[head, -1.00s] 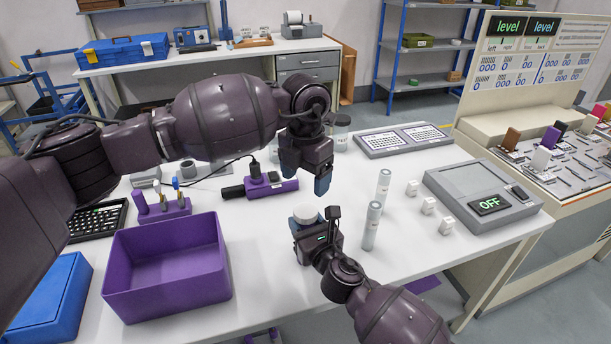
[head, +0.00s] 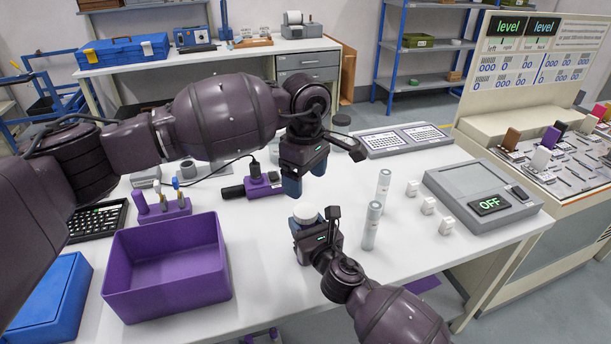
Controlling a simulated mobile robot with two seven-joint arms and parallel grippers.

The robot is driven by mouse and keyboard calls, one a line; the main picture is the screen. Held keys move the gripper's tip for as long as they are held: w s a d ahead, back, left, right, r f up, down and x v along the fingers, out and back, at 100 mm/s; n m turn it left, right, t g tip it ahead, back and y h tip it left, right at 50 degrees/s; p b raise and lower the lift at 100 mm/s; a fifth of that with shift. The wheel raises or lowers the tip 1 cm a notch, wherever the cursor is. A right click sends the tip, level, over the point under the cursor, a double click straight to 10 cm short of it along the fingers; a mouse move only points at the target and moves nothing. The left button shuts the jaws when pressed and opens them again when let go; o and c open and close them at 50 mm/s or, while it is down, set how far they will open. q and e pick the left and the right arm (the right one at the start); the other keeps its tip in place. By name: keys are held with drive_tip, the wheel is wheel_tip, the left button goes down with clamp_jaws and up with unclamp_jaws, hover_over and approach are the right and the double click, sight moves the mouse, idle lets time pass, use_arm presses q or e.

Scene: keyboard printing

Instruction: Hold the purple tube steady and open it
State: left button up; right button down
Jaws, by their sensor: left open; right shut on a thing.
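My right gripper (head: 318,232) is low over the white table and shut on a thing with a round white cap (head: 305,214). The cap points up; the gripper hides the body, so I cannot tell its colour. My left gripper (head: 306,178) is open with blue fingertips, above the cap and apart from it. Nothing shows between its fingers. A purple tube-like piece (head: 141,201) stands upright at the left end of a small purple rack (head: 165,215), away from both grippers.
A purple open bin (head: 165,270) stands at the table's front left. Two pale cylinders (head: 371,226) stand right of my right gripper. Small white blocks (head: 428,205) and a grey device reading OFF (head: 488,205) are farther right. A purple-based device (head: 264,185) lies behind my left gripper.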

sight(306, 210)
use_arm(q)
drive_tip(key=m, duration=0.8)
drive_tip(key=shift+m, duration=0.4)
drive_tip(key=m, duration=0.7)
drive_tip(key=shift+f+m, duration=0.3)
drive_tip(key=shift+f, duration=3.75)
drive_tip(key=shift+c, duration=0.2)
